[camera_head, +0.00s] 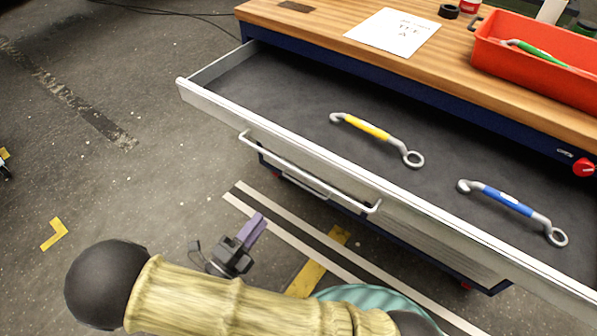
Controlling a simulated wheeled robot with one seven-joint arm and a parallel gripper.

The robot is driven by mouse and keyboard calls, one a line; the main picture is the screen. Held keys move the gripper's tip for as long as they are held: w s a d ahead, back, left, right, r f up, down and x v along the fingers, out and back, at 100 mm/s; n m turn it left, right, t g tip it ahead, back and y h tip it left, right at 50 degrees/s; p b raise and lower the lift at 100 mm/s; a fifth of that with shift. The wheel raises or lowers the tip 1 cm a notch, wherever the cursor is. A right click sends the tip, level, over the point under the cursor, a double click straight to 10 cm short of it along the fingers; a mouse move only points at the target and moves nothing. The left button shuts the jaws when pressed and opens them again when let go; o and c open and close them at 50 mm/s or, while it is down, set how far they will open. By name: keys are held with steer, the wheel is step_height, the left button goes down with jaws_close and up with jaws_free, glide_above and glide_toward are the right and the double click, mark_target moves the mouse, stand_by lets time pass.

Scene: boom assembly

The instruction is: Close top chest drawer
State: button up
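The top chest drawer (290,134) is pulled far out from under the wooden worktop. Its light grey front faces me and carries a long bar handle (310,180). A yellow-handled wrench (367,128) and a blue-handled wrench (508,201) lie apart on its dark floor. My gripper (252,230), dark with purple finger parts, is in front of the drawer, below and left of the handle in the picture. It appears apart from the handle. I see no object in it, and the angle hides the gap between its fingers.
On the worktop (335,32) are a paper sheet (393,32), a black ring-shaped item (448,11) and a red bin (530,70) with a green-handled tool. A red knob (584,167) sits at the right edge. The concrete floor to the left is mostly clear.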

mark_target(299, 171)
steer(key=x, duration=1.7)
steer(key=shift+s, duration=0.1)
jaws_close()
